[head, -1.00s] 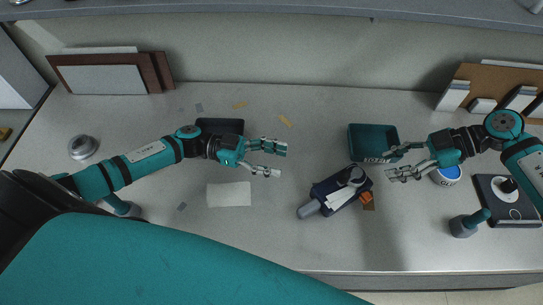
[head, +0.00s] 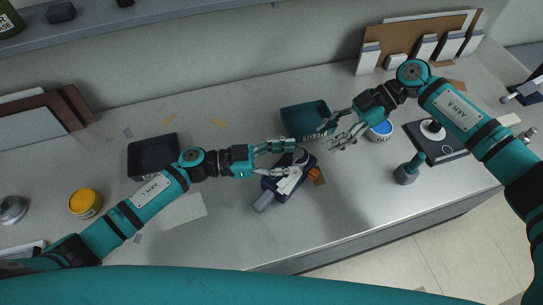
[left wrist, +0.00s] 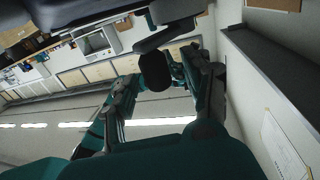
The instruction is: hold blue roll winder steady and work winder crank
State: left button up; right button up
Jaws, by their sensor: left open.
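The dark blue roll winder (head: 276,188) stands on the counter in the middle of the head view. It has a grey handle-like end at its lower left, a pale strip on top and an orange part (head: 314,174) at its right. My left gripper (head: 292,160) is open, its fingers at the winder's upper end and partly covering it; I cannot tell whether they touch. In the left wrist view, a dark rounded shape (left wrist: 155,72) shows between the spread left fingers (left wrist: 152,85). My right gripper (head: 335,132) is open and empty, above and right of the winder.
A teal tray (head: 303,105) stands behind the winder, close to my right fingers. A blue-and-white tin (head: 380,131), a teal-handled tool (head: 408,170) and a dark scale-like board (head: 440,148) lie to the right. A black tray (head: 152,172) and yellow tin (head: 85,203) are left.

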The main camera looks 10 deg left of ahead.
pick_arm(q)
jog(key=shift+d, duration=0.1)
jog(key=shift+c, duration=0.3)
grip_shut()
dwell(0.6)
dwell(0.9)
jog(key=shift+c, duration=1.2)
grip_release()
